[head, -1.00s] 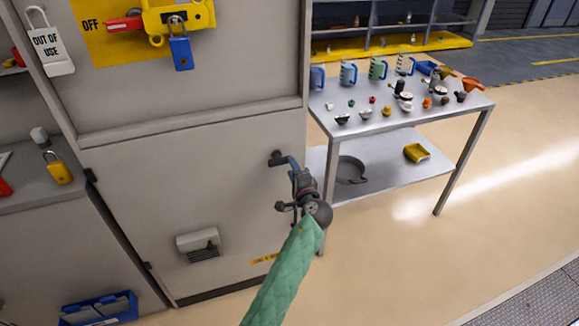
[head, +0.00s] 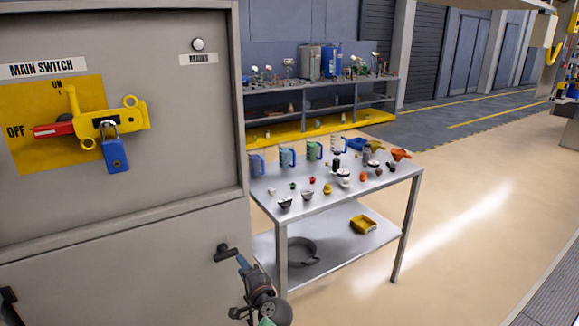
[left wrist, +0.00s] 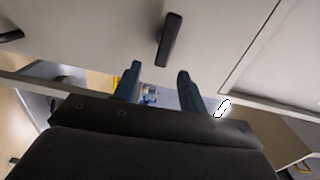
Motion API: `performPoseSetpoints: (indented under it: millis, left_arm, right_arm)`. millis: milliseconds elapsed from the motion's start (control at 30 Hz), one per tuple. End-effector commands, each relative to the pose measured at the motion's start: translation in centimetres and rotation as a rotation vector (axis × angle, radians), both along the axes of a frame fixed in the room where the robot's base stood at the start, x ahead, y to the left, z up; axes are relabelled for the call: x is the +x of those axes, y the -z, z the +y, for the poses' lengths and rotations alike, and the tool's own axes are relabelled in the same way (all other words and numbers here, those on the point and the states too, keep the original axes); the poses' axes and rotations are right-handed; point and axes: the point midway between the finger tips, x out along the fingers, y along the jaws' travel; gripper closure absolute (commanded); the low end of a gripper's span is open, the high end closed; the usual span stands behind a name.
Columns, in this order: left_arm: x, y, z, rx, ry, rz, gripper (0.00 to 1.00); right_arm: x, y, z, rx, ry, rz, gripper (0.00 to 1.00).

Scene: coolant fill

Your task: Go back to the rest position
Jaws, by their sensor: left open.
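My left gripper (head: 241,262) is low in the head view, in front of the grey cabinet door (head: 120,270), close beside the black door handle (head: 225,253). In the left wrist view its two blue-grey fingers (left wrist: 158,82) stand apart with nothing between them. The handle (left wrist: 170,40) shows there just past the fingertips, and I see no contact. Most of my left arm is below the head view's edge. My right gripper is not in view.
A main switch with a red lever (head: 54,130) and a blue padlock (head: 114,153) is on the cabinet. The floor (head: 480,215) to the right is clear.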

Motion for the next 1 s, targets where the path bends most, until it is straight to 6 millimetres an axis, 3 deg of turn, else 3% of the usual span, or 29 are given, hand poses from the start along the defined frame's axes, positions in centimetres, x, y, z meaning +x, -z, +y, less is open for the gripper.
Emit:
performPoseSetpoints:
  millis: [200, 467, 567, 667, 800, 1000]
  left_arm:
    - [-1.2, 2.2, 0.9, -0.258, -0.080, 0.008, 0.58]
    - [-3.7, 2.8, 0.7, -0.692, -0.157, 0.039, 0.58]
    - [-5.6, 2.9, 0.2, -0.888, -0.181, 0.080, 0.58]
    - [-8.9, 4.0, -0.5, -1.068, -0.204, 0.157, 0.58]
    - [-15.2, 6.0, -1.8, -1.278, -0.230, 0.308, 0.58]
    - [-24.2, 8.4, -3.0, -1.432, -0.241, 0.509, 0.58]
  right_arm:
    - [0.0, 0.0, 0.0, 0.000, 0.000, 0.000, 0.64]
    - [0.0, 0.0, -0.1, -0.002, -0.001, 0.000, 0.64]
    - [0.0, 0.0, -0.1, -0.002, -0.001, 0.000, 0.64]
    - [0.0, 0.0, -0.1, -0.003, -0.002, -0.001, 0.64]
    - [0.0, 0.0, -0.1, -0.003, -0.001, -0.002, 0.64]
    - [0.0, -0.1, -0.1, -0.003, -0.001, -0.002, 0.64]
